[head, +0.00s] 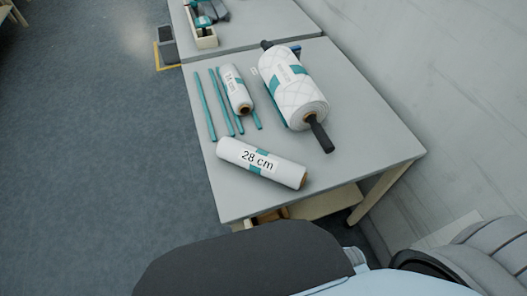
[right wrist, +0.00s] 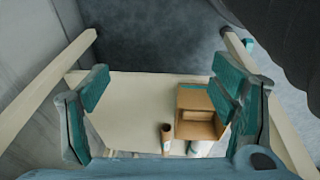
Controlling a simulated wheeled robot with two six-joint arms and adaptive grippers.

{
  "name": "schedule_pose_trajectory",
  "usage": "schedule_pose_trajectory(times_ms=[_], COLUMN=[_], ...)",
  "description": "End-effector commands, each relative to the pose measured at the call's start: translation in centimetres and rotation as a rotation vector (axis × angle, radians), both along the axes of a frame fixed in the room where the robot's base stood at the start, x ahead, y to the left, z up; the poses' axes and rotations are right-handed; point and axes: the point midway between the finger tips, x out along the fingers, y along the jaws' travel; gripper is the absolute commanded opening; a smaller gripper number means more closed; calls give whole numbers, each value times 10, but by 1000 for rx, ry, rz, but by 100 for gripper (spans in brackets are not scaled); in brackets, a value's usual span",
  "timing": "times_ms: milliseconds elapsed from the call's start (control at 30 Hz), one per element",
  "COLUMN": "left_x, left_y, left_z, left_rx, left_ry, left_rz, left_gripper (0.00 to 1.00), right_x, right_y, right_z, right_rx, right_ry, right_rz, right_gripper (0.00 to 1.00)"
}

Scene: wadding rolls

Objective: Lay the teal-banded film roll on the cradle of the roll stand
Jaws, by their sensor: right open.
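A white roll labelled "28 cm" with a teal band (head: 230,150) lies at the near edge of the grey table. A smaller white roll with a teal band (head: 228,78) lies farther back, over or beside teal strips. A large quilted white roll with a teal band (head: 305,104) lies at the right with dark handles at both ends. I cannot clearly make out the stand or its cradle; the large roll may hide part of it. My right gripper (right wrist: 160,85) is open and empty in the right wrist view, facing a pale shelf. My left gripper is not in view.
Several teal strips (head: 205,105) lie at the table's left. The shelf (right wrist: 130,100) in the right wrist view holds a cardboard box (right wrist: 196,100) and a brown tube (right wrist: 166,138). A second table (head: 245,25) stands behind. The front right tabletop is clear.

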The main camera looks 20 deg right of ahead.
Motion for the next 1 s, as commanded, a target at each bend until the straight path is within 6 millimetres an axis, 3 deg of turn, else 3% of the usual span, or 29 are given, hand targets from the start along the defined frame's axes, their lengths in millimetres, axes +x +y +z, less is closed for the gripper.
schedule_pose_trajectory(times_ms=[33,267,300,333,400,600,733,833,1000], left_x=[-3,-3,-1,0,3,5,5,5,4], left_y=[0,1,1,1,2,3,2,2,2], left_z=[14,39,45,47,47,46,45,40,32], left_rx=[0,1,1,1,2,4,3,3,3], left_ry=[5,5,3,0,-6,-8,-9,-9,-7], left_rz=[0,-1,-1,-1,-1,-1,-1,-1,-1], left_gripper=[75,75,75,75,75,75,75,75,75], right_x=[15,51,66,83,116,183,204,215,236], right_y=[2,16,23,31,45,61,64,76,102], right_z=[43,200,234,254,279,334,355,344,310], right_rx=[-1,18,46,80,150,288,333,348,349], right_ry=[-24,-112,-154,-193,-264,-435,-502,-514,-512], right_rz=[4,61,131,216,398,724,801,811,810], right_gripper=[79,79,79,79,79,79,79,79,79])
